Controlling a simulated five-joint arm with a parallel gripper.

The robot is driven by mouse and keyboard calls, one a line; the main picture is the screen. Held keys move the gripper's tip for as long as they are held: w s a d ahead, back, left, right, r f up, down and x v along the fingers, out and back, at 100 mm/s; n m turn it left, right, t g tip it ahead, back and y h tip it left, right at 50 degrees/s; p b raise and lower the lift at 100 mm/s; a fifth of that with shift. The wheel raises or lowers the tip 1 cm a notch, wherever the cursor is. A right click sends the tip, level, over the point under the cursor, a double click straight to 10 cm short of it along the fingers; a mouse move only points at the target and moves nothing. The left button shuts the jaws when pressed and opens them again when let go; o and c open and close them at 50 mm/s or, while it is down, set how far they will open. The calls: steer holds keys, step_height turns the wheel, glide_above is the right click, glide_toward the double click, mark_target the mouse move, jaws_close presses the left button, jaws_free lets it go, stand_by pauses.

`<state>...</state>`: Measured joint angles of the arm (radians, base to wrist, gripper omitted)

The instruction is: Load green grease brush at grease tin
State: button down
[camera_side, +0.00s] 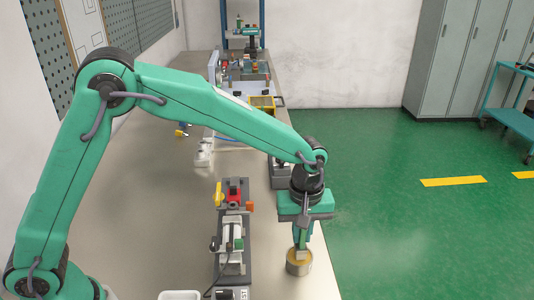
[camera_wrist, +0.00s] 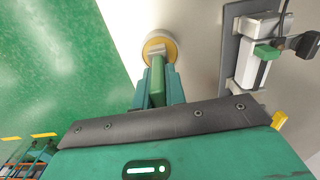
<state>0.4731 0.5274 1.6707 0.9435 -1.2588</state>
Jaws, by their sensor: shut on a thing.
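The grease tin (camera_side: 299,264) is a round metal tin with yellow-tan contents, standing on the bench near its right edge. It also shows in the wrist view (camera_wrist: 149,48). My gripper (camera_side: 301,238) points down over the tin and is shut on the green grease brush (camera_wrist: 158,80). The brush's pale lower end is over the tin's opening in both views. I cannot tell how deep the bristles reach into the grease.
A grey fixture (camera_side: 232,240) with a red block, yellow lever and white cylinder stands left of the tin. A white tray (camera_side: 180,295) is at the front. A yellow bin (camera_side: 262,104) and other equipment stand further back.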

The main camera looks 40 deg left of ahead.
steer(key=shift+f, duration=0.65)
stand_by(1.9)
steer(key=shift+r, duration=0.15)
steer(key=shift+r, duration=3.5)
steer(key=shift+a, duration=0.1)
steer(key=shift+w+a+r, duration=0.1)
steer(key=shift+a, duration=0.4)
steer(key=s+a+r+m, duration=0.1)
steer(key=a+m, duration=0.3)
steer(key=a, duration=0.6)
steer(key=s+a+r+m, duration=0.2)
steer(key=a+m, duration=0.3)
steer(key=a, duration=0.6)
steer(key=shift+s+r, duration=0.2)
steer(key=shift+r, duration=0.3)
